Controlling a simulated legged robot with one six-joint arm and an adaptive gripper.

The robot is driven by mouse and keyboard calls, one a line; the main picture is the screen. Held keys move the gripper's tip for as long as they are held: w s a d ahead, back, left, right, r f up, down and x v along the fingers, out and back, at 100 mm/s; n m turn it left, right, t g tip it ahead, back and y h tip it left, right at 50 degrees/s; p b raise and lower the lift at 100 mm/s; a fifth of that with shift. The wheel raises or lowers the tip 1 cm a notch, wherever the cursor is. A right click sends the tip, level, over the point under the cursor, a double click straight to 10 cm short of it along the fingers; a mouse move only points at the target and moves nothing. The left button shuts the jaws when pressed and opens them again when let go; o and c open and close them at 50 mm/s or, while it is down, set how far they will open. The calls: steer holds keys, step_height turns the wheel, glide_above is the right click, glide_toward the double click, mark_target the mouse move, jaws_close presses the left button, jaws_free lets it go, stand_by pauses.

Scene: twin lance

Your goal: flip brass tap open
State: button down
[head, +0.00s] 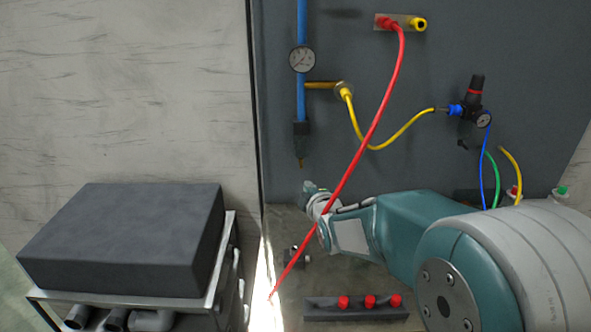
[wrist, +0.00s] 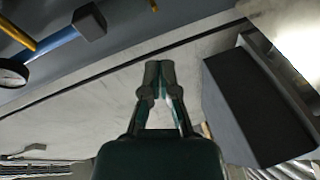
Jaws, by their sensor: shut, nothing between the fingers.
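A small brass-coloured piece (head: 300,162), which looks like the tap, hangs below a dark block (head: 300,134) on the blue pipe (head: 302,105). Its handle is too small to make out. In the wrist view a brass-coloured tip (wrist: 153,5) shows at the top edge, partly cut off, beyond the dark block (wrist: 90,22). My gripper (head: 308,187) is just below the brass piece in the head view. In the wrist view my gripper's fingertips (wrist: 159,66) are together, with nothing between them, apart from the brass tip.
A red hose (head: 352,160) crosses in front of my arm. A round gauge (head: 302,59) and a yellow hose (head: 385,143) are on the grey panel. A dark box (head: 120,240) on a metal frame stands at left. A bar with red knobs (head: 355,310) lies below my arm.

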mark_target(301, 164)
steer(key=w+a+f+n+y, duration=0.1)
steer(key=a+n, duration=0.1)
steer(key=w+a+f+n+t+y, duration=0.1)
steer(key=w+n, duration=0.1)
steer(key=shift+w+a+f+t, duration=0.2)
steer(key=shift+a+f+t, duration=0.1)
steer(key=shift+a+f, duration=0.1)
steer(key=x, duration=1)
steer(key=d, duration=0.4)
steer(key=shift+d, duration=0.1)
